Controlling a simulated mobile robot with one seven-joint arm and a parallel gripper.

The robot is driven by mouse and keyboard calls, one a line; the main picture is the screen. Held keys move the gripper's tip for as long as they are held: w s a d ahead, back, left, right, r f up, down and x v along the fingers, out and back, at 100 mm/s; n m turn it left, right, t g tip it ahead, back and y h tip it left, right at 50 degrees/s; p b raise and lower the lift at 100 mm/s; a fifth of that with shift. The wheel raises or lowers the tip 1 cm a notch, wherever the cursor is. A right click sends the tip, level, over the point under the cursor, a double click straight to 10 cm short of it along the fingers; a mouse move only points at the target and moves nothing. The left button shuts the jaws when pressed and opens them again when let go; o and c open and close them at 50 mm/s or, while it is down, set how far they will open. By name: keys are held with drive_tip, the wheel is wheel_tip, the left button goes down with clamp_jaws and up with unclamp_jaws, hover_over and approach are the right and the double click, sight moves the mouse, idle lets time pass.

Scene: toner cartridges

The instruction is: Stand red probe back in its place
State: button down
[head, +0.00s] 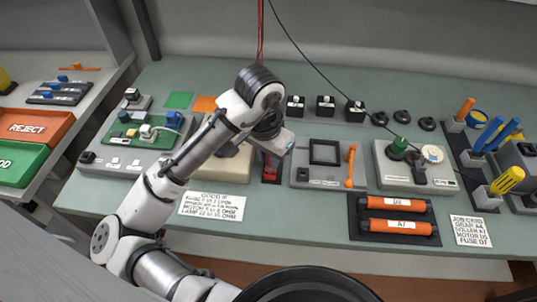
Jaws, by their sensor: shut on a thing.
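My gripper (280,142) is at the middle of the bench, pointing down, with its fingers mostly hidden behind my wrist. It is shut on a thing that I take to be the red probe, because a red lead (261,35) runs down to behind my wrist.
A grey unit with a black square frame (325,152) and an orange-handled tool (351,165) stand close at right. A black lead (315,66) slants across to a meter-like unit (415,165). Orange cylinders (397,203) lie in front. A beige unit (228,166) is close at left.

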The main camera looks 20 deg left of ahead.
drive_tip(key=shift+f+b, duration=0.35)
drive_tip(key=shift+f, duration=0.15)
drive_tip(key=c, duration=1.2)
unclamp_jaws()
drive_tip(key=shift+r, duration=0.1)
wheel_tip(320, 180, up, 14)
drive_tip(key=s, duration=0.1)
drive_tip(key=shift+s+a+f, duration=0.2)
drive_tip(key=shift+s, duration=0.05)
drive_tip(key=shift+s, duration=0.1)
